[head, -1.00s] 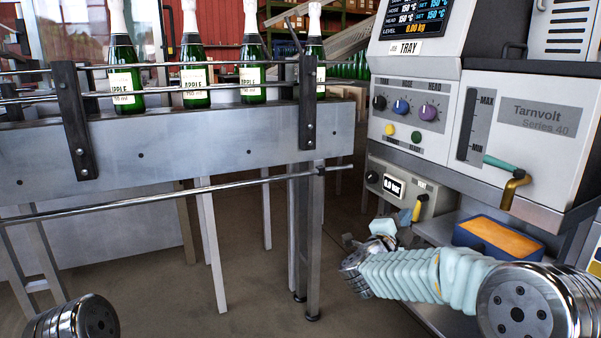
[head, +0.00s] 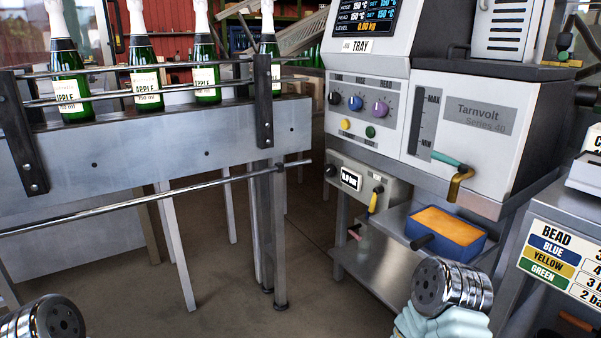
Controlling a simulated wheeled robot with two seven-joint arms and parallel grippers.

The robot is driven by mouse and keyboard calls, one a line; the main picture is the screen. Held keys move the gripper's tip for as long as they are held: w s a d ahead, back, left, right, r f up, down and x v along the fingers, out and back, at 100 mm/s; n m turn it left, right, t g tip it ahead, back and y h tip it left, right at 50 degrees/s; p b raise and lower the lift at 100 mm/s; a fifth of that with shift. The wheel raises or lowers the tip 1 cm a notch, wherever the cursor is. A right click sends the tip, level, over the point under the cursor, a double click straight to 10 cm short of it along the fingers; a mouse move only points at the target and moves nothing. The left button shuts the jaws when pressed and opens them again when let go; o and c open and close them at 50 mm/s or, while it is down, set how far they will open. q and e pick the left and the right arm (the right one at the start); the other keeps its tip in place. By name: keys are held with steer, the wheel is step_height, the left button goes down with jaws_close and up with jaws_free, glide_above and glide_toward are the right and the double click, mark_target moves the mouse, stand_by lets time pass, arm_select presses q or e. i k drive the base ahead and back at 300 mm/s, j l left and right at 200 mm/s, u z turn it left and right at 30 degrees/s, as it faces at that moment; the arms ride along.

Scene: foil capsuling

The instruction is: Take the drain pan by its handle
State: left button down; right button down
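The drain pan (head: 482,240) is a blue rectangular tray filled with an orange mass. It stands on the metal shelf below the machine's brass spout. Its dark handle (head: 422,242) sticks out from its left end toward the lower left, and nothing touches it. My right arm shows at the bottom, below the pan, as a metal joint and pale blue sleeve; its gripper is outside the picture. Only a metal joint of my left arm shows in the lower left corner; its gripper is also out of view.
The Tarnvolt machine (head: 485,122) with its brass spout (head: 461,184) hangs over the pan. A grey pressure box (head: 350,178) with a yellow lever is left of the shelf. A bottle conveyor (head: 150,157) fills the left. A bead sign (head: 556,255) stands at right.

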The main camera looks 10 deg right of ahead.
mark_target(446, 234)
steer(key=k+z, duration=0.15)
steer(key=z, duration=1.05)
